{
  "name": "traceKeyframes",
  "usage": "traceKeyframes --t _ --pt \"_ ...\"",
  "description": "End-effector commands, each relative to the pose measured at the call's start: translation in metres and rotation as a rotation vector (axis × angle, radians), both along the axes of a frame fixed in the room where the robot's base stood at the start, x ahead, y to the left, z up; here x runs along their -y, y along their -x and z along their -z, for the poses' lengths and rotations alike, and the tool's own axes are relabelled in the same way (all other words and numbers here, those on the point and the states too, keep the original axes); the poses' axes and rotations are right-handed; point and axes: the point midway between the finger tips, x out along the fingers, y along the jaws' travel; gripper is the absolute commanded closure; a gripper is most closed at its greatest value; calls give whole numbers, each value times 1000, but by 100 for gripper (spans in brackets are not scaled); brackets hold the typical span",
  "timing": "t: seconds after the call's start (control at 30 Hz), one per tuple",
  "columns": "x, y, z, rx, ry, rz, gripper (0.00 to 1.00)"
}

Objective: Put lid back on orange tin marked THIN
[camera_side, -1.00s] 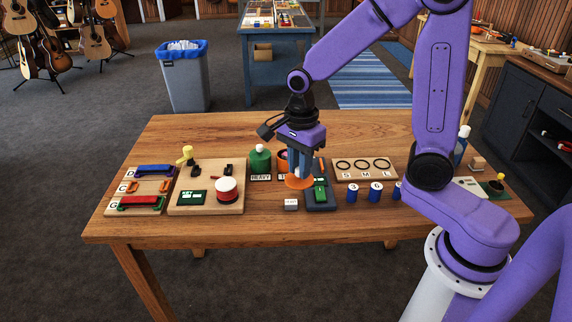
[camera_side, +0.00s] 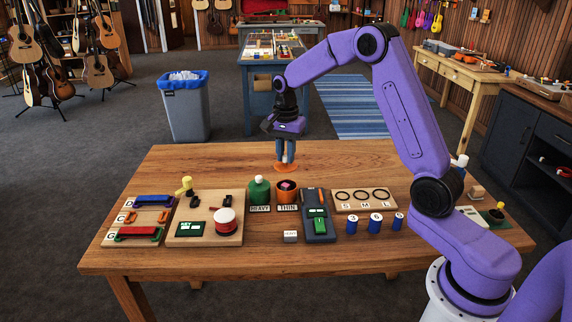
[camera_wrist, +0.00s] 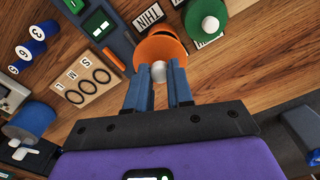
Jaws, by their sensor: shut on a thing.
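The orange tin (camera_side: 287,196) stands open at the table's back middle, with something pink inside and a label reading THIN (camera_side: 287,209) in front. My gripper (camera_side: 285,158) is shut on the orange lid (camera_side: 285,166), holding it level above the tin in the side picture; I cannot tell if it is straight over or behind it. In the wrist view the lid (camera_wrist: 160,50) and its white knob (camera_wrist: 158,72) show between my fingertips (camera_wrist: 158,88). The lid hides most or all of the tin there.
The green tin (camera_side: 259,190), marked HEAVY, stands close at the tin's left. A dark device with a green block (camera_side: 319,225) lies to the right. A ring board (camera_side: 364,199) and blue cylinders (camera_side: 375,221) are farther right. The back of the table is clear.

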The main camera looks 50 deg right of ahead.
Motion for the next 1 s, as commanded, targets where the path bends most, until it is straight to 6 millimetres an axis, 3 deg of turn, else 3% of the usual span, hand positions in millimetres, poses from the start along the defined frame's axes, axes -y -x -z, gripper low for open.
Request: traceKeyframes --t 0.2,1.0 --pt "12 -7 5 -1 0 -26 100" --pt "11 -7 62 0 0 -25 100"
